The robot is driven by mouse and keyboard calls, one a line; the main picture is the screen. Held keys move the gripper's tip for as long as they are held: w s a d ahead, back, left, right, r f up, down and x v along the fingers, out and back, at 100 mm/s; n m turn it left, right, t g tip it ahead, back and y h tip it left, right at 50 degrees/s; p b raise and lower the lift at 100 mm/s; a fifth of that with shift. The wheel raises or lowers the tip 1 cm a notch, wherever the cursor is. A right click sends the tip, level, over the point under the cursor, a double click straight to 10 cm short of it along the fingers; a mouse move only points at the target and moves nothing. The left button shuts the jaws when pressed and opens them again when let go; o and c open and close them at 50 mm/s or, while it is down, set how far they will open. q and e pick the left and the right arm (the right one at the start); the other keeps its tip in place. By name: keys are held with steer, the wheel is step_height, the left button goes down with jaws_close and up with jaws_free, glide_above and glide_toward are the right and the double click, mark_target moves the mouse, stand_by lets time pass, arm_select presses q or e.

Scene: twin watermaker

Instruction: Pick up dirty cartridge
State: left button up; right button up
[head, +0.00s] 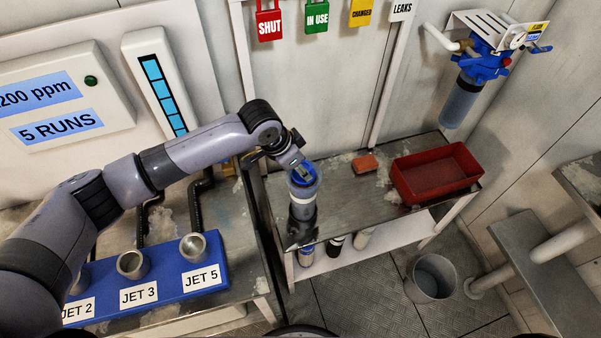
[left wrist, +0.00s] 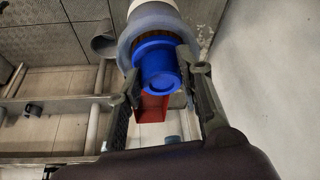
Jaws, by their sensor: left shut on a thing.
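The dirty cartridge has a blue top (left wrist: 158,62), with a little brown body visible behind it in the left wrist view. A grey cup or housing (left wrist: 129,45) surrounds it there. In the head view the blue top (head: 304,173) shows above an upright, dark lower body at the left end of the metal bench. My left gripper (left wrist: 158,80) is shut on the blue top, one finger on each side. In the head view my left wrist partly hides the grip. I cannot tell whether the cartridge is lifted. My right gripper is in neither view.
A red tray (head: 437,190) and an orange block (head: 364,163) lie on the bench (head: 345,190). A bucket (head: 432,277) stands on the floor. A blue-headed filter housing (head: 460,100) hangs at upper right. A blue jet rack (head: 160,275) is at lower left. Several cylinders stand below the bench.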

arm_select(q)
step_height(320, 180, up, 27)
steer(key=b, duration=0.3)
steer(key=shift+r+b, duration=0.15)
steer(key=shift+b, duration=0.15)
steer(key=o, duration=0.4)
jaws_close()
